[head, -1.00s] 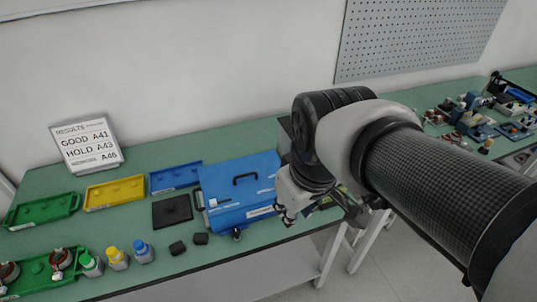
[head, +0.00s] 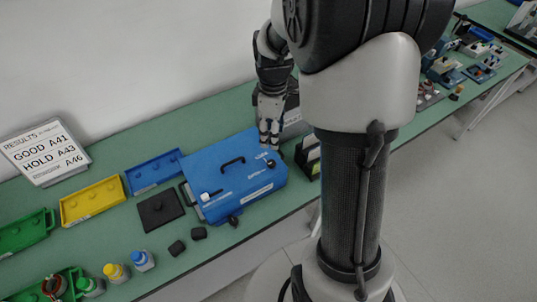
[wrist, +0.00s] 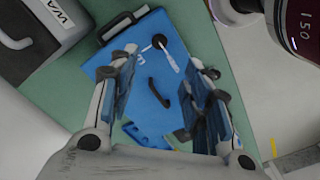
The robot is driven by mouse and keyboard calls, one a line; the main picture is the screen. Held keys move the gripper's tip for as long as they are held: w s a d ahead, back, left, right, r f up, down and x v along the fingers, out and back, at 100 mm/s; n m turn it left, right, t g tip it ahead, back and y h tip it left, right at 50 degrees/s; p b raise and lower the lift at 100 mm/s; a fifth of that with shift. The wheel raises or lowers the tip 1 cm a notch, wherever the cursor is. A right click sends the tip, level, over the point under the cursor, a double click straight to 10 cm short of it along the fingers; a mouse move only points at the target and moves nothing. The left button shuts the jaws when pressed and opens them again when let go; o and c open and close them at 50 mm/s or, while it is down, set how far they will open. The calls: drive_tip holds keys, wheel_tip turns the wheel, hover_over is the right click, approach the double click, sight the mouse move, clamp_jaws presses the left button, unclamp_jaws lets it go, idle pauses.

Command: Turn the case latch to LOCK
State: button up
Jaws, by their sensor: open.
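The blue case (head: 225,188) lies shut on the green bench, with a black handle (head: 232,161) on its lid. The case latch (head: 270,163) is a dark round knob near the lid's right end. In the wrist view the latch (wrist: 159,41) shows as a black disc with a pale pointer; small lettering beside it is too blurred to read, so its setting is unclear. My gripper (head: 268,140) is above the case's back right part, close to the latch. In the wrist view my gripper (wrist: 163,62) is open and empty, its fingers either side of the latch, apparently apart from it.
A grey box (head: 293,122) stands behind the case at the right. A dark pad (head: 160,209), blue tray (head: 153,172) and yellow tray (head: 92,201) lie to the left. Small black blocks (head: 198,233) and capped bottles (head: 142,260) are in front. A results sign (head: 45,152) stands at the back.

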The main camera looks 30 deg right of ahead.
sight(271, 162)
wheel_tip(271, 162, down, 13)
drive_tip(key=b, duration=0.3)
drive_tip(key=shift+w, duration=0.1)
drive_tip(key=shift+c, duration=0.3)
clamp_jaws()
